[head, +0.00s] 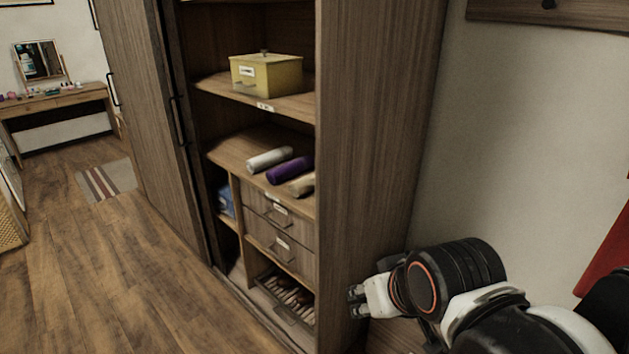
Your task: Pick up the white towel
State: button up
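The white towel (270,159) is a rolled, pale cylinder lying on the middle shelf of the open wardrobe. It is the leftmost of three rolls, beside a purple roll (289,170). My gripper (356,301) is at the lower right, outside the wardrobe's right side panel and lower than the towel, well apart from it. Its two dark fingertips point left and show a small gap between them, with nothing seen in it.
A beige roll (302,186) lies right of the purple one, partly hidden by the wardrobe side panel (375,130). A yellow box (266,75) stands on the shelf above. Drawers (280,211) are below the rolls.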

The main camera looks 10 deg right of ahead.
aim_at(261, 162)
jog(key=i+j+u, duration=0.1)
jog(key=u, duration=0.85)
jog(key=i+u, duration=0.2)
jog(key=u, duration=0.25)
jog(key=i, duration=1)
jog(key=i+j, duration=0.1)
jog(key=i, duration=0.95)
jog(key=i+z, duration=0.1)
jog(key=i, duration=0.9)
jog(key=i+j, duration=0.2)
jog(key=i, duration=0.85)
jog(key=z, duration=0.4)
jog(key=i+z, duration=0.1)
jog(key=z, duration=0.75)
jog(key=j+z, duration=0.1)
jog(key=z, duration=0.35)
jog(key=i+j+z, duration=0.1)
jog(key=z, duration=2.05)
